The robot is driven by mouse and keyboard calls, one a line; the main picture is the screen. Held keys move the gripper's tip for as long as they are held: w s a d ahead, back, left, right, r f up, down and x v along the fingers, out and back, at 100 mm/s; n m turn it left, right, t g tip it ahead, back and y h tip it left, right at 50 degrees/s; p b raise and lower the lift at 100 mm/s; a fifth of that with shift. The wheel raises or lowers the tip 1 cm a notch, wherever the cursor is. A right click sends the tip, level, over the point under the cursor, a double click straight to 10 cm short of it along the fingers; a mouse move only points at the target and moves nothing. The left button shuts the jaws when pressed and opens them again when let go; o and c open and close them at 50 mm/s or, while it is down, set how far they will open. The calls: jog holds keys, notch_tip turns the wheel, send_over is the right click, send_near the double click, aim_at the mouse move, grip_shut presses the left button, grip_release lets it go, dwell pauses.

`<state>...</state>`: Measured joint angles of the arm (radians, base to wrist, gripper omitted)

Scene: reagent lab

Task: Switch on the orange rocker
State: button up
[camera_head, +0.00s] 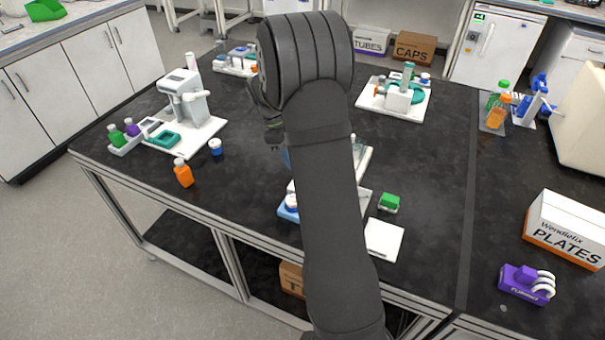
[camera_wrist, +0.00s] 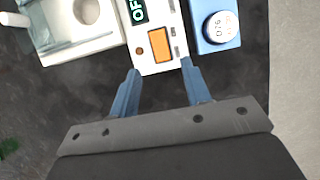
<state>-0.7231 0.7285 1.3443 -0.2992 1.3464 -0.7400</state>
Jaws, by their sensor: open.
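The orange rocker (camera_wrist: 160,44) is a rectangular switch set in a white panel (camera_wrist: 148,66) at the top of the wrist view. A dark display beside it (camera_wrist: 139,10) shows green letters that read "OF", cut off by the frame edge. My gripper (camera_wrist: 158,76) is open and empty, with its two blue fingers apart just below the rocker in the picture. No contact with the rocker shows. In the head view my arm hides most of the device and the rocker cannot be seen.
A blue block with a round white cap (camera_wrist: 219,27) stands right of the panel, and a white device part (camera_wrist: 84,18) lies left. In the head view, an orange bottle (camera_head: 183,174) and a green-topped item (camera_head: 389,203) stand nearby. Open bench lies around them.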

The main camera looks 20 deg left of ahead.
jog(key=x, duration=0.7)
